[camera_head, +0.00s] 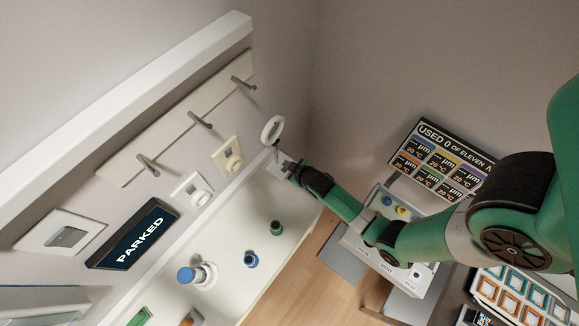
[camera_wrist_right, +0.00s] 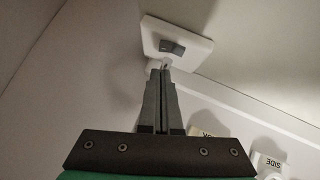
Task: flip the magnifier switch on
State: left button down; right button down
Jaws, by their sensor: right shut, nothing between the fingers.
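In the right wrist view a white plate with a grey rocker switch (camera_wrist_right: 172,47) is on the wall. The shut, empty right gripper (camera_wrist_right: 162,68) points at it, its tips close to the plate's lower edge, just below the rocker. I cannot tell whether they touch. My left gripper is out of view.
The wall carries a hook rail (camera_head: 198,119), a cream plate (camera_head: 228,155), a white plate (camera_head: 192,190) and a PARKED display (camera_head: 135,235). A white shelf below holds a blue-topped white item (camera_head: 204,275) and small bottles. A labelled box (camera_head: 385,255) stands right.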

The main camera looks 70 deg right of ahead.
aim_at(288, 173)
jog(key=shift+s+d+f, duration=0.15)
jog(key=shift+d+f, duration=0.05)
jog(key=shift+f, duration=0.4)
jog(key=shift+s+d+f, duration=0.1)
jog(key=shift+d+f, duration=0.05)
jog(key=shift+f, duration=0.45)
jog(key=shift+f, duration=0.1)
jog(key=shift+d+f+b, duration=0.2)
jog(key=shift+f+b, duration=0.2)
jog(key=shift+b, duration=0.15)
jog(key=shift+s+a+r, duration=0.1)
jog(key=shift+r, duration=0.05)
jog(key=shift+w+a, duration=0.2)
jog(key=shift+a, duration=0.45)
